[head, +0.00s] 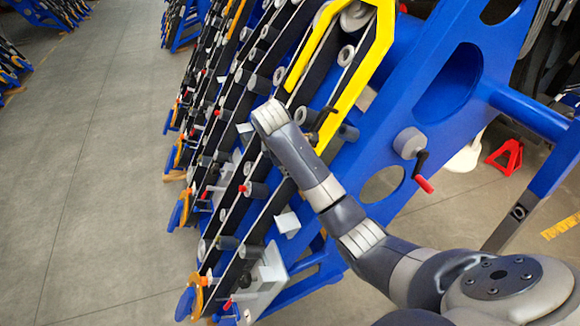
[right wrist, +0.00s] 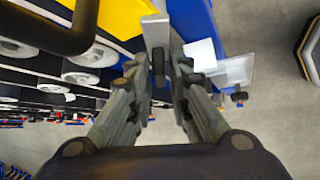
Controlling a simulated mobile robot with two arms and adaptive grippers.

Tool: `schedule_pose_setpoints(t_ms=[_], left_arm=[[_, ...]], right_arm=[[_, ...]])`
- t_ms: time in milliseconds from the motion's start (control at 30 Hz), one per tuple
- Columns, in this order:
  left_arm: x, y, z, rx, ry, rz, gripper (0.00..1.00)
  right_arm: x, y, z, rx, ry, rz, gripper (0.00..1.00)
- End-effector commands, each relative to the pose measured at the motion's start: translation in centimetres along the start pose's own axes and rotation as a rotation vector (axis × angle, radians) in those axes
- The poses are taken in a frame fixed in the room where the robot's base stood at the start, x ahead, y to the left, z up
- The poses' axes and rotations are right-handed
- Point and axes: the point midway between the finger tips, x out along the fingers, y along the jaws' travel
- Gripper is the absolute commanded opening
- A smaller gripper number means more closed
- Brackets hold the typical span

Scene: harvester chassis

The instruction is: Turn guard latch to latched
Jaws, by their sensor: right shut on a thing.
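In the right wrist view, my right gripper (right wrist: 161,72) is shut on the guard latch (right wrist: 155,33), a light grey flat piece with a narrow dark part between the two fingers. The latch stands beside the yellow guard (right wrist: 105,17). In the head view, the yellow guard (head: 360,85) runs along the top of the sloping blue chassis. My right arm reaches up to it from the lower right. The right fingers and the latch are hidden in the head view, so the latch's angle cannot be judged there. My left gripper is not in view.
A black bent bar (right wrist: 55,38) lies close to the left of the right gripper. A crank with a red grip (head: 421,176) sticks out of the blue side plate (head: 385,110). A red stand (head: 506,157) is on the floor at right. Open floor (head: 90,170) lies at left.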

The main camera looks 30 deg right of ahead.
Motion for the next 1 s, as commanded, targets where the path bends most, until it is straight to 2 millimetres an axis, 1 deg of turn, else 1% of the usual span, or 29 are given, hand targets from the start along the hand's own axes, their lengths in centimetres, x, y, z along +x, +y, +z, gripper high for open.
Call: schedule_pose_setpoints(t_ms=[200,500,700,1000], left_arm=[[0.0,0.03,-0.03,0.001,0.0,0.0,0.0],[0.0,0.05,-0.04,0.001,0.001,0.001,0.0],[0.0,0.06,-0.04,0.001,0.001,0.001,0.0],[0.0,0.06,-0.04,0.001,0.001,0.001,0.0]], right_arm=[[-0.02,0.38,0.09,-0.135,-0.003,-0.138,0.0],[0.03,0.52,-0.01,-0.275,-0.002,-0.278,0.0],[0.11,0.52,-0.04,-0.327,-0.002,-0.329,0.0],[0.16,0.51,-0.06,-0.351,-0.003,-0.352,0.0]])
